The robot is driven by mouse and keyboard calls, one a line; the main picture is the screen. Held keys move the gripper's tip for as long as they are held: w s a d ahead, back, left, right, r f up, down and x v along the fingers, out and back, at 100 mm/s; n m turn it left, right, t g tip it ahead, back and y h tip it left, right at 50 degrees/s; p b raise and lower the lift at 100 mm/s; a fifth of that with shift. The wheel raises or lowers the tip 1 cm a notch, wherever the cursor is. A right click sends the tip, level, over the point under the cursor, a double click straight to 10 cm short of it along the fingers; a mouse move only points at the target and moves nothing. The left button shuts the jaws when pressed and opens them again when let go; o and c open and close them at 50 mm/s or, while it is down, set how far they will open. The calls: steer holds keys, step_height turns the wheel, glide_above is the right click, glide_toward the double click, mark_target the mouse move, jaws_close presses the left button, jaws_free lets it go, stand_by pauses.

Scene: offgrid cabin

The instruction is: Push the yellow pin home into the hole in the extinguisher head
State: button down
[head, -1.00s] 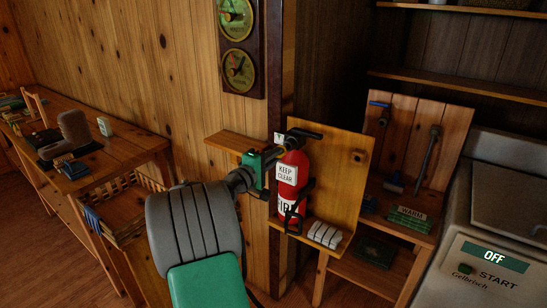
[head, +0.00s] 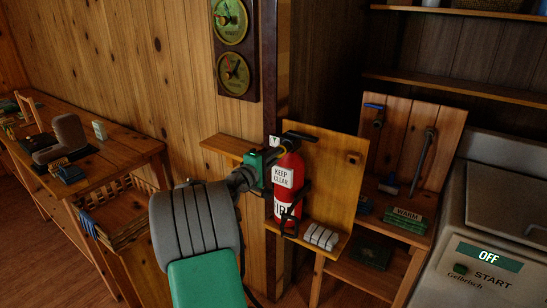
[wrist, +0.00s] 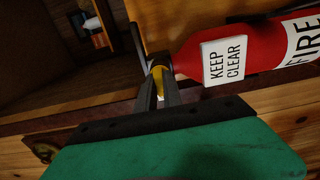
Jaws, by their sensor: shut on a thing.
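The red fire extinguisher (head: 286,185) stands upright against a wooden back board, with a white KEEP CLEAR label and a black handle on its head (head: 300,135). In the wrist view the extinguisher (wrist: 270,50) lies sideways across the upper right. My gripper (head: 272,155) is at the left side of the extinguisher head. In the wrist view its dark fingers (wrist: 158,90) are shut on the yellow pin (wrist: 158,78), right beside the head. The hole is hidden, and I cannot tell how deep the pin sits.
White blocks (head: 321,237) lie on the small shelf by the extinguisher's foot. The wooden back board (head: 335,185) stands close on the right. A narrow wall ledge (head: 225,147) is behind my gripper. A grey machine (head: 490,220) stands at the far right.

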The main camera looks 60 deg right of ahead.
steer(key=shift+d, duration=0.25)
steer(key=c, duration=1.4)
jaws_free()
steer(key=w+a+b, duration=0.1)
steer(key=a+b, duration=0.1)
steer(key=a, duration=0.5)
steer(key=shift+a, duration=0.35)
